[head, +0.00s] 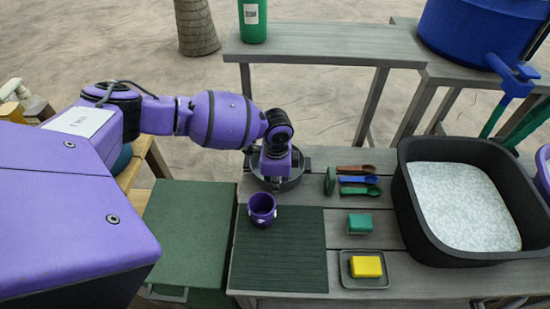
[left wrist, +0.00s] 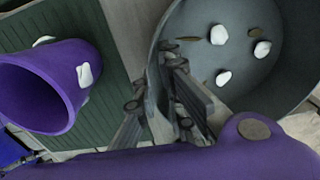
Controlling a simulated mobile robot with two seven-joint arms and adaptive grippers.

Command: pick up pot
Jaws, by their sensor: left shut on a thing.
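The dark grey round pot (head: 292,183) stands at the back left of the slatted table, partly hidden under my left gripper (head: 275,166). In the left wrist view the pot (left wrist: 240,30) shows its open inside with several white bits in it. My left gripper's dark fingers (left wrist: 165,98) are shut on the pot's rim, one finger on the inside and one outside. Whether the pot is lifted off the table cannot be told. My right gripper is not in view.
A purple cup (head: 262,209), also in the left wrist view (left wrist: 42,90), stands close in front of the pot on a dark green ribbed mat (head: 285,262). Spoons (head: 358,191), a green block (head: 360,224), a yellow sponge (head: 366,266) and a black basin (head: 440,255) lie to the right.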

